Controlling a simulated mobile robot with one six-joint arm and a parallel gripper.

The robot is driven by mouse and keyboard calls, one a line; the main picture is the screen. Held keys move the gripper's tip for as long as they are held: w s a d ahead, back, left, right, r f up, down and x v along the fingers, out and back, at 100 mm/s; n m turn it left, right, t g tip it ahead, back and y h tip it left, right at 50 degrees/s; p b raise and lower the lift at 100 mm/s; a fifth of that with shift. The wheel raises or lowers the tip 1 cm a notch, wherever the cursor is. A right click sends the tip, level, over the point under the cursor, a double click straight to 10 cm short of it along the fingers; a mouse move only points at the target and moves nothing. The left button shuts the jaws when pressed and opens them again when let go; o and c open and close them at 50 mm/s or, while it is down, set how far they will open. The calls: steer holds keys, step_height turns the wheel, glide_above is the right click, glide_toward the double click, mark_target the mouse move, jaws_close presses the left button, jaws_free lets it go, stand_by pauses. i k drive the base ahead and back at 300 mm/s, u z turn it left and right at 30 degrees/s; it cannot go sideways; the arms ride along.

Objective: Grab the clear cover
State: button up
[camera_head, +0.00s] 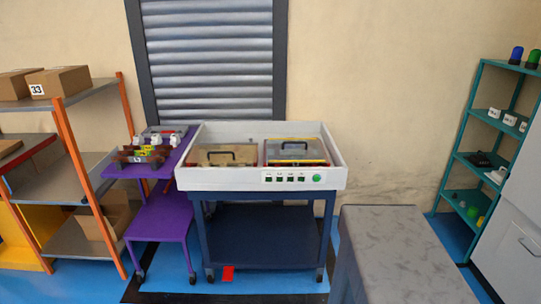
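A white machine housing (215,180) stands on a dark blue cart in the middle of the head camera view. Two see-through panels with black handles lie side by side in its open top. The left clear cover (213,164) shows a tan surface through it. The right clear cover (285,157) has yellow and dark red edging. I cannot tell which one is the task's clear cover. Both look closed and nothing touches them. My gripper is not in view.
A purple cart (160,215) with small parts stands left of the machine. An orange-post shelf (75,170) with boxes is at the far left. A grey block-like surface (395,250) is at the front right. A teal shelf (480,160) stands at the far right.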

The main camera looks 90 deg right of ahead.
mark_target(295, 146)
steer(key=u, duration=0.35)
steer(key=k, duration=2.6)
steer(key=z, duration=0.85)
